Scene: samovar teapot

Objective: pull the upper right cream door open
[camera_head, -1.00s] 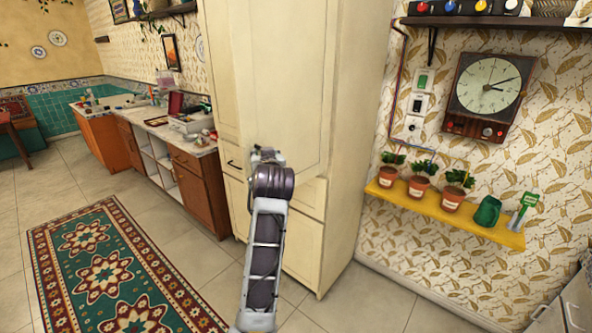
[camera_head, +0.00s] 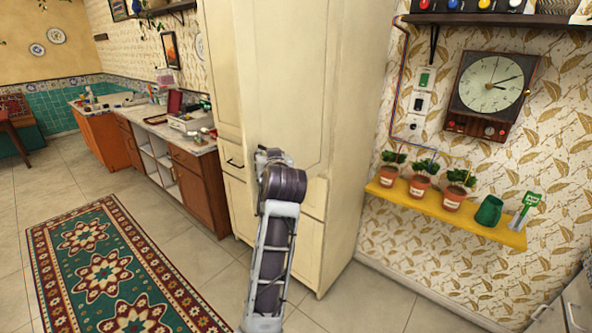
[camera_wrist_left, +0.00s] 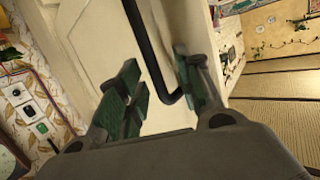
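The tall cream cabinet (camera_head: 360,90) stands in the middle of the head view. Its upper right door (camera_head: 280,80) looks closed, with its surface near flush with the front. My left gripper (camera_head: 262,153) is at the lower left part of this door, and my arm hides the handle there. In the left wrist view, a black bar handle (camera_wrist_left: 145,45) runs between the two green-padded fingers of my left gripper (camera_wrist_left: 157,65). The fingers are apart, with visible gaps beside the bar. Cream door panel (camera_wrist_left: 85,30) fills the view behind. My right gripper is not in view.
A black handle (camera_head: 235,163) sits on the cabinet's front left of my gripper. A yellow shelf (camera_head: 440,208) with potted plants is on the right wall. A counter (camera_head: 180,140) stands to the left. Tiled floor and a patterned rug (camera_head: 110,270) lie in front.

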